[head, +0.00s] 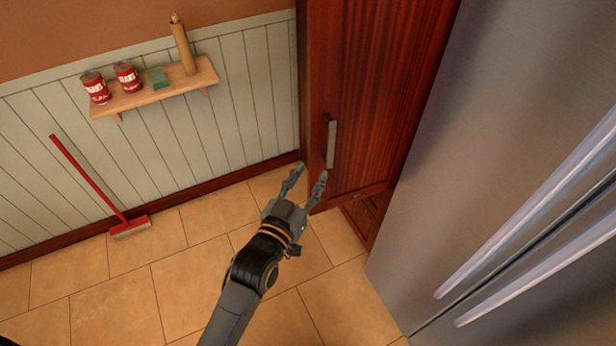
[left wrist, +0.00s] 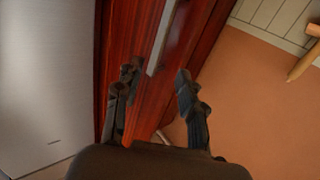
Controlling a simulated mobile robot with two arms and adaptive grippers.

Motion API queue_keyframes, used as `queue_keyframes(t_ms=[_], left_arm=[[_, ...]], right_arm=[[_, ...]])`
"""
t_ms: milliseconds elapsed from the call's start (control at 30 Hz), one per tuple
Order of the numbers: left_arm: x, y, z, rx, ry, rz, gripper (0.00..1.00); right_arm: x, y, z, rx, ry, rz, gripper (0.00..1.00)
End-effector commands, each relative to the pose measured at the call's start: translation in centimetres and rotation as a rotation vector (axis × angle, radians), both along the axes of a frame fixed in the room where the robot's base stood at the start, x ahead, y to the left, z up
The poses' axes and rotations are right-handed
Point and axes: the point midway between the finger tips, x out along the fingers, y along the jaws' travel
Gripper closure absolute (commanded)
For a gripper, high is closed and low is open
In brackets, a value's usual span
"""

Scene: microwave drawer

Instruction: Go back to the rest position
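My left gripper (head: 306,184) is in front of the lower part of a tall dark red wooden cabinet door (head: 372,85), just below its metal handle (head: 331,143). The gripper's fingers are spread apart with nothing between them. I cannot tell whether a finger touches the door. The door stands open, with a dark wooden drawer or cabinet interior (head: 364,215) showing beneath it. My right gripper is in neither view.
A steel refrigerator (head: 470,150) with long handles (head: 530,215) fills the right side. A wall shelf (head: 150,92) holds two red cans, a green block and a rolling pin. A red broom (head: 95,185) leans on the left wall. The tiled floor (head: 190,270) is clear.

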Motion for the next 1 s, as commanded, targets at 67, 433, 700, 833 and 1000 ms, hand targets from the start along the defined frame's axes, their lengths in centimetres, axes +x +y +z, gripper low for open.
queue_keyframes(t_ms=[67,433,700,833,1000], left_arm=[[0.0,0.0,0.0,0.0,0.0,0.0,0.6],[0.0,0.0,-0.6,0.003,0.009,0.0,0.6],[-1.1,1.0,-14.6,0.082,0.233,0.005,0.6],[-3.6,2.5,-24.3,0.136,0.4,0.013,0.6],[-8.8,5.3,-36.0,0.204,0.616,0.027,0.6]], right_arm=[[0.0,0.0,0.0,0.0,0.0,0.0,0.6],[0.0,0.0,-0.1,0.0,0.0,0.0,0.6],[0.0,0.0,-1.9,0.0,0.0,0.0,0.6],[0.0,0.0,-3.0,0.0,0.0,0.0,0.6],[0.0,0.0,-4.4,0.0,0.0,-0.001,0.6]])
